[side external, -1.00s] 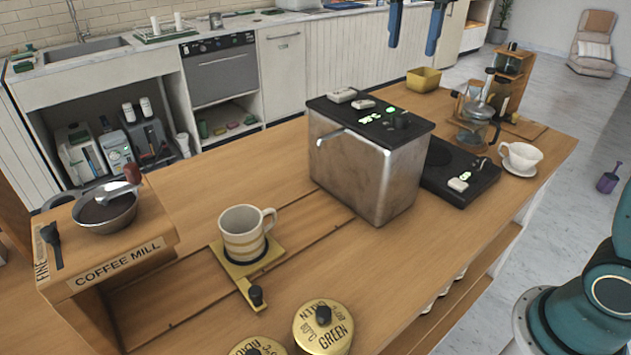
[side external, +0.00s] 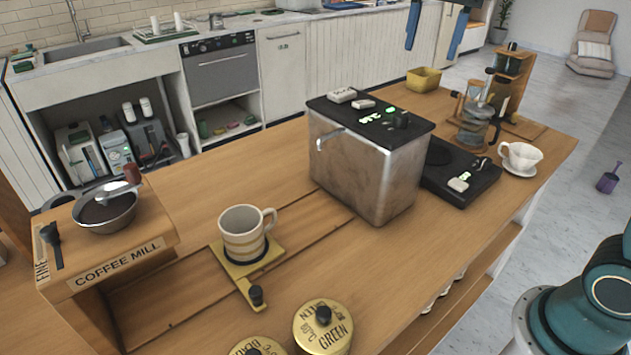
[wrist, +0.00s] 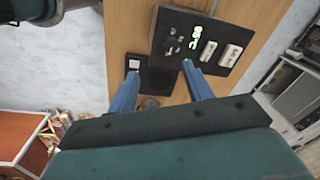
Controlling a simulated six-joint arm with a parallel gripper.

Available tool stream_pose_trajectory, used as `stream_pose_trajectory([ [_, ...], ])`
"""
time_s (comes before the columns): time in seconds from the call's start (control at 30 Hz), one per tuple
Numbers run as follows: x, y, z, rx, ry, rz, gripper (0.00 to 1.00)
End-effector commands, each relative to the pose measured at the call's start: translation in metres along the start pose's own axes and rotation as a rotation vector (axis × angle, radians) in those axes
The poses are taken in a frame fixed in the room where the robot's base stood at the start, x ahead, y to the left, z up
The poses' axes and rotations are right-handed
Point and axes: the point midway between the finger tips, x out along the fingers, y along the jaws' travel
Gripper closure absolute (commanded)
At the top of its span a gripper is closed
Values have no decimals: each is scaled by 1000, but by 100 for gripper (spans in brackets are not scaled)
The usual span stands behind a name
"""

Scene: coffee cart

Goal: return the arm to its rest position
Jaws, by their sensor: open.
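My gripper (side external: 432,28) shows at the top edge of the side view, with its two blue fingers apart and nothing between them. It hangs high above the far right part of the wooden cart. In the wrist view the blue fingers (wrist: 156,84) are spread, with the cart below them. The rest of the arm between base and gripper is mostly out of the side view.
The cart holds a metal box (side external: 365,165) with a dark top, a black scale (side external: 460,172), a glass carafe (side external: 476,130), a white cup (side external: 521,156), a yellow bin (side external: 423,79), a striped mug (side external: 243,238) and gold tins (side external: 323,330). Air around the gripper is clear.

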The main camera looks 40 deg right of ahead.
Motion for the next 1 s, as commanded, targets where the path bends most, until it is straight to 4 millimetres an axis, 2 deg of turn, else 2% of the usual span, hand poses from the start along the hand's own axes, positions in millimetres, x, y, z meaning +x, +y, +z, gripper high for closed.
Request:
stream_pose_trajectory([
  [0.27,10,50,30,-308,64,-92,50],
  [0.47,27,86,51,-531,127,-147,50],
  [0.8,71,144,82,-900,263,-213,50],
  [1.0,96,166,94,-1056,330,-228,50],
])
